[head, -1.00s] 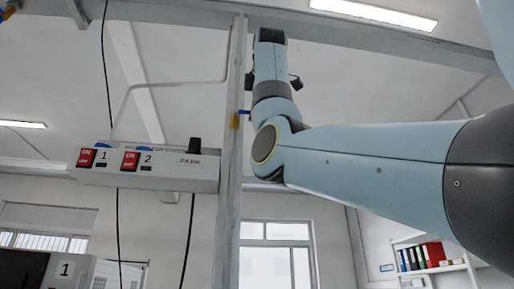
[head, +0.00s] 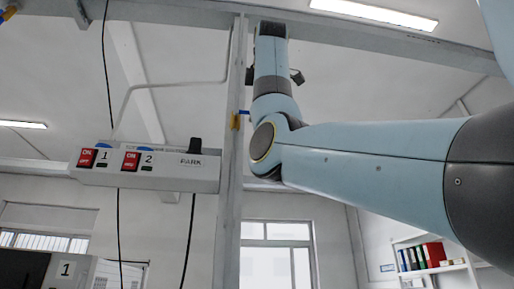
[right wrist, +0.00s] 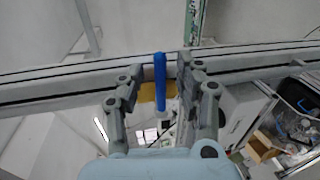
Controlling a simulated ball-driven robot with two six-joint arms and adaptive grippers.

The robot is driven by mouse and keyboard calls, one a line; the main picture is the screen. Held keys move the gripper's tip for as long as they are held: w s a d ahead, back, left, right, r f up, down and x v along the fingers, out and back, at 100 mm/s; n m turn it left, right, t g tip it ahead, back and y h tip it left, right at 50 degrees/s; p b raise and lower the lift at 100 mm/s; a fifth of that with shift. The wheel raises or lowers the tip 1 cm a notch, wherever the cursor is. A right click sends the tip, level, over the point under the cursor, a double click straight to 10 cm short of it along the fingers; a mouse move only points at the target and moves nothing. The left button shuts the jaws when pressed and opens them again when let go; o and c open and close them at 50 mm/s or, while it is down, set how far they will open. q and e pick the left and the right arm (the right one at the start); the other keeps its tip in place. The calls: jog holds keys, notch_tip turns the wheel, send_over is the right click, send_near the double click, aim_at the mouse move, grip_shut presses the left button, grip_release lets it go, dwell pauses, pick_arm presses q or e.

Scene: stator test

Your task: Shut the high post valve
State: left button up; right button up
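A valve with a yellow body (head: 235,121) and a small blue lever (head: 244,112) sits on the grey upright post (head: 230,190) in the head view. In the right wrist view a blue lever (right wrist: 160,78) stands upright before a yellow body (right wrist: 147,92). My right gripper (right wrist: 161,70) is open, with one finger on each side of this blue lever and a visible gap on both sides. In the head view my right arm rises just right of the post, and its fingers cannot be made out clearly. My left gripper is out of view.
A switch box (head: 150,178) with red switches 1 and 2 and a PARK label is left of the post. A beam (head: 380,47) crosses above. Black cables hang at left. Shelves with binders (head: 422,256) stand at the right. A dark bin (right wrist: 298,98) shows in the wrist view.

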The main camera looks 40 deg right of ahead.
jog(key=v, duration=1)
jog(key=shift+s, duration=0.25)
jog(key=shift+a, duration=0.1)
